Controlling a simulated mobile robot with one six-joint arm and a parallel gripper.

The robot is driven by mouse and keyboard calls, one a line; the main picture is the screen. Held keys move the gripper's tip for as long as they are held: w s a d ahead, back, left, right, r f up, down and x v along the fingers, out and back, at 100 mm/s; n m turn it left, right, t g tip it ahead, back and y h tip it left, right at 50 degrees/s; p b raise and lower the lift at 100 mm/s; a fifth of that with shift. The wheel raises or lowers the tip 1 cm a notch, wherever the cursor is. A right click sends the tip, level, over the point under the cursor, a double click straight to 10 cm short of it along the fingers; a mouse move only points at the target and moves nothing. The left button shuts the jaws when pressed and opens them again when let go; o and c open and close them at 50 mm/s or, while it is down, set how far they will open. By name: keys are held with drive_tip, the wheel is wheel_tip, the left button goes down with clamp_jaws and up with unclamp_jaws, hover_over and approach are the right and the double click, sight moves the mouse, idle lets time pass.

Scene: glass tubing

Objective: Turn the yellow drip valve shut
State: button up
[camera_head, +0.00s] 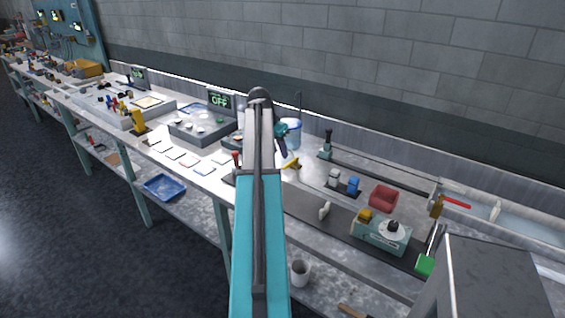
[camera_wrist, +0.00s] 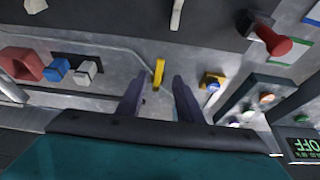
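The yellow drip valve (camera_wrist: 158,72) shows in the wrist view as a narrow upright yellow handle, at the end of a thin grey tube. It also shows in the head view as a small yellow bar (camera_head: 291,162) on the bench, just below my gripper (camera_head: 284,148). In the wrist view my gripper (camera_wrist: 158,80) is open, with one dark finger to each side of the handle and a gap on both sides. I cannot tell how far the fingertips are above it. My arm hides part of the bench in the head view.
A red bin (camera_head: 383,198), a blue block (camera_head: 354,185) and a white block (camera_head: 334,177) stand to the right.

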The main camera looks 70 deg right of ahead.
sight(285, 167)
drive_tip(key=shift+p+x, duration=0.9)
drive_tip(key=shift+x, duration=3.15)
clamp_jaws()
drive_tip(key=shift+a, duration=0.1)
